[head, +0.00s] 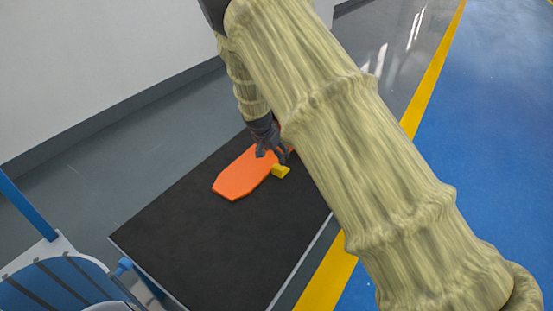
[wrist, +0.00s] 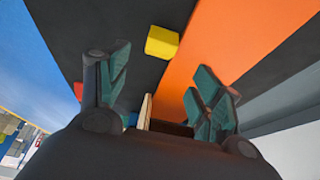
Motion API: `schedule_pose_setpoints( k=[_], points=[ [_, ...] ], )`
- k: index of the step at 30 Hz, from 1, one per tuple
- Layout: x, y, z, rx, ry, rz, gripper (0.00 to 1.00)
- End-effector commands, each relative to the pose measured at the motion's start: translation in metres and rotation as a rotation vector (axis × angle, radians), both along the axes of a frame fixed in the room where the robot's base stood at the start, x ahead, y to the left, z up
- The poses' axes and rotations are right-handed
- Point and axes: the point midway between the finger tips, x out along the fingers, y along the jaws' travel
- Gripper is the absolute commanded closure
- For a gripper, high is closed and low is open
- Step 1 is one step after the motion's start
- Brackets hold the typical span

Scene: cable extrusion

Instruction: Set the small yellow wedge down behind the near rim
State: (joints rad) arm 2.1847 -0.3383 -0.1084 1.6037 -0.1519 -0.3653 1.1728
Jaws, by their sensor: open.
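The small yellow wedge (head: 281,171) lies on the black table top (head: 210,245), at the right-hand edge of a flat orange board (head: 239,176). In the wrist view the wedge (wrist: 162,42) shows on the black surface close beside the orange board (wrist: 225,40); I cannot tell if they touch. My gripper (head: 272,155) is just behind the wedge in the head view, over the board. In the wrist view its fingers (wrist: 160,92) are spread wide with nothing between them, and the wedge is beyond the tips. I cannot make out a distinct near rim.
A red piece (wrist: 78,91), a blue piece (wrist: 130,118) and a pale wooden piece (wrist: 145,112) show partly behind my gripper. A blue and white chair-like object (head: 65,280) stands at the lower left. The front of the table top is bare. My arm hides its right side.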

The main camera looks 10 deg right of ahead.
Motion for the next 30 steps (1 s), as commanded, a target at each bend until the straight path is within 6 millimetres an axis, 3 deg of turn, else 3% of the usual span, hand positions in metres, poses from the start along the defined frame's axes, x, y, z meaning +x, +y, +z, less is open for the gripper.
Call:
schedule_pose_setpoints(
  k=[3, 9, 30],
  points=[
    [-0.004, 0.004, 0.015, 0.0, 0.0, -0.001, 0.34],
    [-0.008, 0.008, 0.027, -0.001, 0.001, 0.001, 0.34],
    [-0.009, 0.008, 0.029, 0.0, 0.001, 0.0, 0.34]
  ],
)
